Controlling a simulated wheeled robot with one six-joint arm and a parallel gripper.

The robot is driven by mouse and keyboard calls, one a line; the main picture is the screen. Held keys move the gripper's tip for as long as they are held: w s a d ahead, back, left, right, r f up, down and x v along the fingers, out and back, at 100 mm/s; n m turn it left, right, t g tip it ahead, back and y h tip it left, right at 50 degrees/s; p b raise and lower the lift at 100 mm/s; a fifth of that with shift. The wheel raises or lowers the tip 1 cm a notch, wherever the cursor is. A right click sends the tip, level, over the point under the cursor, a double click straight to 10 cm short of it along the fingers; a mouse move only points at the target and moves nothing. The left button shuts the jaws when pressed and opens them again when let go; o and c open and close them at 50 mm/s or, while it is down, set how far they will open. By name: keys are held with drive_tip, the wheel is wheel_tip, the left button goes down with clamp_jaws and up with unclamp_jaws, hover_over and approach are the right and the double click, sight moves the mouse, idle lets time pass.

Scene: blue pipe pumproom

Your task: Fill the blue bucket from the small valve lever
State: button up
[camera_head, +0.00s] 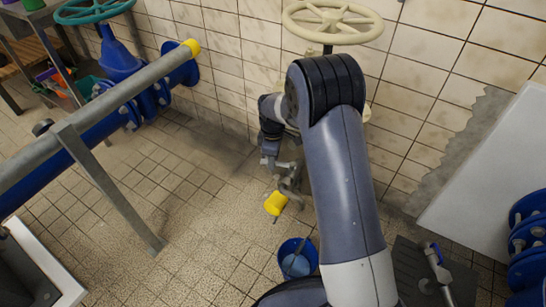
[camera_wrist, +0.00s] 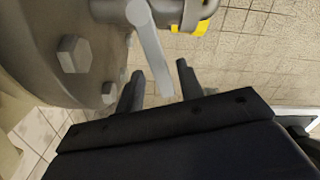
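The blue bucket (camera_head: 283,249) stands upright on the floor in the head view, below and right of a yellow-ended spout (camera_head: 276,203). A pale grey-blue patch shows inside it; I cannot tell whether it is water. In the wrist view the small valve lever (camera_wrist: 153,52) is a light grey bar, and its free end lies between my gripper's two dark fingers (camera_wrist: 160,72). The fingers are apart, with a gap on both sides of the lever. The yellow spout end (camera_wrist: 188,28) shows beyond.
A big flange with bolts (camera_wrist: 75,52) is close at the left of the wrist view. A grey rail (camera_head: 100,115) and blue pipes (camera_head: 85,140) stand left. Tiled floor (camera_head: 200,220) is clear between the rail and bucket.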

drive_tip(key=shift+o, duration=0.3)
wheel_tip(320, 180, up, 11)
drive_tip(key=p, duration=0.2)
drive_tip(key=shift+p, duration=0.35)
drive_tip(key=shift+f, duration=0.1)
idle(0.8)
drive_tip(key=shift+c, duration=1.2)
drive_tip(key=shift+s+f, duration=0.1)
